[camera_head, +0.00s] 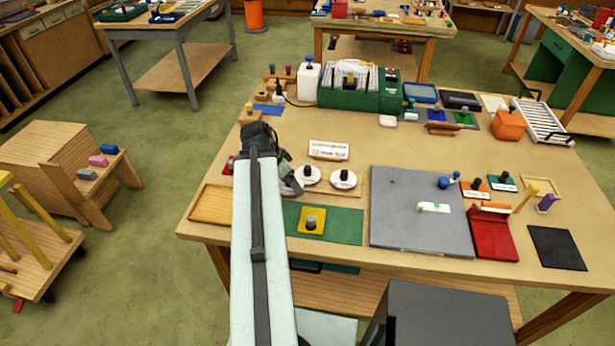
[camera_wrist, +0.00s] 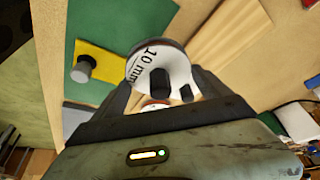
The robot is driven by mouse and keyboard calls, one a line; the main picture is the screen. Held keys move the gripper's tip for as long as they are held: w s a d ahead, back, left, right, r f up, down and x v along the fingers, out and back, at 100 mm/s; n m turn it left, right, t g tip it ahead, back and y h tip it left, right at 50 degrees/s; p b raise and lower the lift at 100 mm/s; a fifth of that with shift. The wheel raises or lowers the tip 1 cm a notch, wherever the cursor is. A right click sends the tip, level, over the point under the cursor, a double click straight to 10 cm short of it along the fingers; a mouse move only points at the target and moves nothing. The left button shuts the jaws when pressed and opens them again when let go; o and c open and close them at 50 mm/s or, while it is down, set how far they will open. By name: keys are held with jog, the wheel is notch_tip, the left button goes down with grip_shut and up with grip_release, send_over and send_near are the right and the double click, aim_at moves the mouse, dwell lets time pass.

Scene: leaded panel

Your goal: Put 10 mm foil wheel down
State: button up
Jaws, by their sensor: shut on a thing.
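My gripper (camera_wrist: 160,84) is shut on the 10 mm foil wheel (camera_wrist: 150,59), a white disc with "10 mm" in black print and a dark knob. The wheel fills the space between the fingers, above the worktop. In the head view my gripper (camera_head: 285,168) is at the left part of the bench, mostly hidden behind my own arm. Two other white wheels (camera_head: 307,175) (camera_head: 343,180) with black knobs lie on a wooden board just right of it; their print is too small to read.
A green mat (camera_head: 345,226) with a yellow block (camera_head: 312,220) lies in front of the wheels. A wooden tray (camera_head: 212,205) is at left, a grey board (camera_head: 410,225) at right. Bare worktop (camera_head: 400,148) lies beyond.

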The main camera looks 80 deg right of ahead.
aim_at(302, 184)
jog(key=s, duration=0.3)
jog(key=shift+s+d+r, duration=0.15)
jog(key=shift+s, duration=0.1)
jog(key=w+d, duration=0.3)
jog(key=w, duration=0.1)
jog(key=w+d+f+b, duration=0.1)
jog(key=w+d, duration=0.2)
jog(key=w, duration=0.1)
jog(key=w+d, duration=0.3)
jog(key=w, duration=0.1)
jog(key=shift+w+d+f, duration=0.1)
jog(key=shift+d+f, duration=0.15)
jog(key=f+b, duration=0.2)
jog(key=b, duration=0.1)
jog(key=f+b, duration=0.1)
jog(key=f, duration=0.1)
jog(key=shift+w+d, duration=0.15)
jog(key=shift+w, duration=0.1)
jog(key=shift+r, duration=0.2)
jog(key=shift+f, duration=0.1)
jog(key=o, duration=1.1)
